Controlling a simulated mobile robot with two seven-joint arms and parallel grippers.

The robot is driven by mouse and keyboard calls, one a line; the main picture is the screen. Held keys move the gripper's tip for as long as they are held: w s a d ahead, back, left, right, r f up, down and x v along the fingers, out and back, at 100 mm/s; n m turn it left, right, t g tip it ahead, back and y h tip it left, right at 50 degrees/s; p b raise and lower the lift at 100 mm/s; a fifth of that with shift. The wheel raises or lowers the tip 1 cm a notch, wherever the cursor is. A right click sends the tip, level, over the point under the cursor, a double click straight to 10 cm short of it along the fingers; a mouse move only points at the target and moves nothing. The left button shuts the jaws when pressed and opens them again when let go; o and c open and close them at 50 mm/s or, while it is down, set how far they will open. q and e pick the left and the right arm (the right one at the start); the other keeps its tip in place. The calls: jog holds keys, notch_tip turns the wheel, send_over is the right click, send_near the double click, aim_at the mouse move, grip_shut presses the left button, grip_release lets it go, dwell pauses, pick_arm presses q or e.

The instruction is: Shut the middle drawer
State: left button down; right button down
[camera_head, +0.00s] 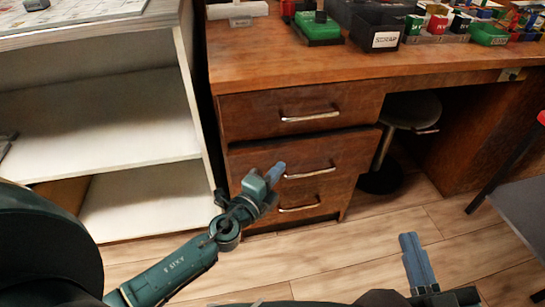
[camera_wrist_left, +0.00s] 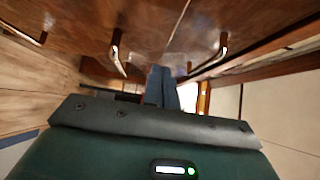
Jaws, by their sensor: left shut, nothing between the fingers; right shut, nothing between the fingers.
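The wooden desk (camera_head: 440,62) has a stack of three drawers. The middle drawer (camera_head: 343,150) stands slightly out, with a dark gap along its top edge. Its metal handle (camera_head: 311,172) is partly behind my left gripper (camera_head: 277,172). That gripper is shut and empty, its blue fingertips in front of the middle drawer by the handle's left end; contact cannot be told. In the left wrist view the shut fingers (camera_wrist_left: 161,88) point toward the wooden fronts, with metal handles around them. My right gripper (camera_head: 414,258) is shut and empty, above the floor at lower right.
The top drawer (camera_head: 250,117) looks closed; the bottom drawer's handle (camera_head: 299,207) shows below. A white shelf unit (camera_head: 100,115) stands left of the desk. A round stool (camera_head: 412,110) is under the desk. Bins, including a black one (camera_head: 375,32), sit on top. Wooden floor is free in front.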

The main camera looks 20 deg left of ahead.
aim_at(281, 151)
pick_arm(q)
jog(key=shift+w+a, duration=0.8)
jog(key=shift+w, duration=0.3)
jog(key=shift+w+a, duration=0.35)
jog(key=shift+w, duration=0.15)
